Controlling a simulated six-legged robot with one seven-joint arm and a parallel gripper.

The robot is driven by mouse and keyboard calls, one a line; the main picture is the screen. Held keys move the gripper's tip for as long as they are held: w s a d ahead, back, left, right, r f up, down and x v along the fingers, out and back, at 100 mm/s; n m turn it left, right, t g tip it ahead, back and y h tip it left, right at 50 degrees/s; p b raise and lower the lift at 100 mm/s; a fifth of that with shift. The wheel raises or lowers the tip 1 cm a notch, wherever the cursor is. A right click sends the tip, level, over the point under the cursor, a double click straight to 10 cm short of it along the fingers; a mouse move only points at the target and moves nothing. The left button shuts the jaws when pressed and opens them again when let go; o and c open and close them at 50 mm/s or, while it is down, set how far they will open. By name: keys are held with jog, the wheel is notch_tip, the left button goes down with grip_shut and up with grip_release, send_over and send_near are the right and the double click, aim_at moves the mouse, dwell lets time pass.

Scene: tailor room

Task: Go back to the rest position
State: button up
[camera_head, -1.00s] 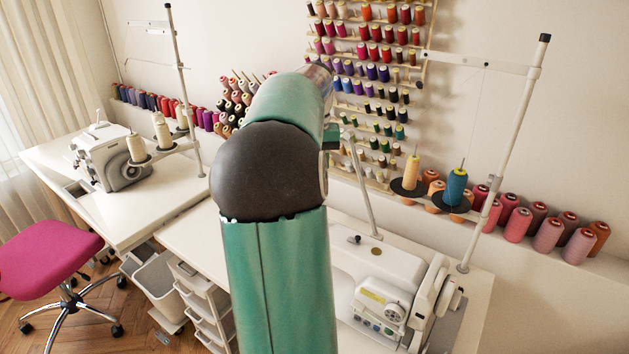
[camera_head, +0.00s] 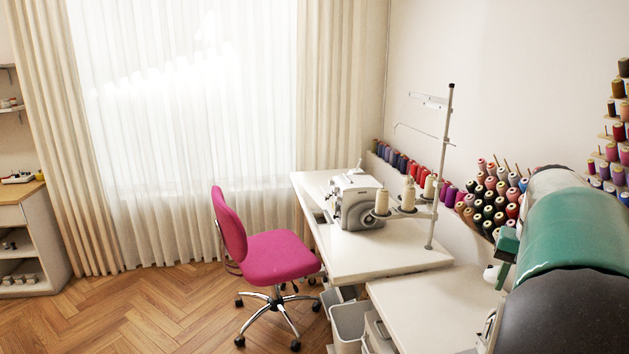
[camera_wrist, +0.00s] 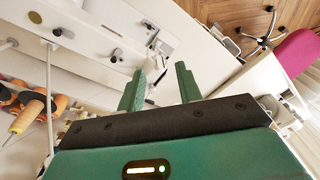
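My gripper (camera_wrist: 159,84) shows in the wrist view as two green fingers set apart, with nothing held between them. It is above the white sewing tables, with a sewing machine partly visible below and beyond the fingers.
A pink chair (camera_head: 271,257) stands left of the white table (camera_head: 390,262), which carries a grey overlock machine (camera_head: 357,203). Thread spools (camera_head: 486,207) line the wall. Open wooden floor (camera_head: 150,310) lies at left. Bins stand under the table.

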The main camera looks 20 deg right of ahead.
jog(key=w+a+n+t, duration=0.25)
jog(key=a+n, duration=0.45)
jog(key=a, duration=2.3)
jog(key=s+a+f+n+t, duration=0.2)
jog(key=s+a+f, duration=0.3)
jog(key=a, duration=0.4)
jog(key=shift+a+n, duration=0.35)
jog(key=shift+n, duration=0.25)
jog(key=shift+d, duration=0.15)
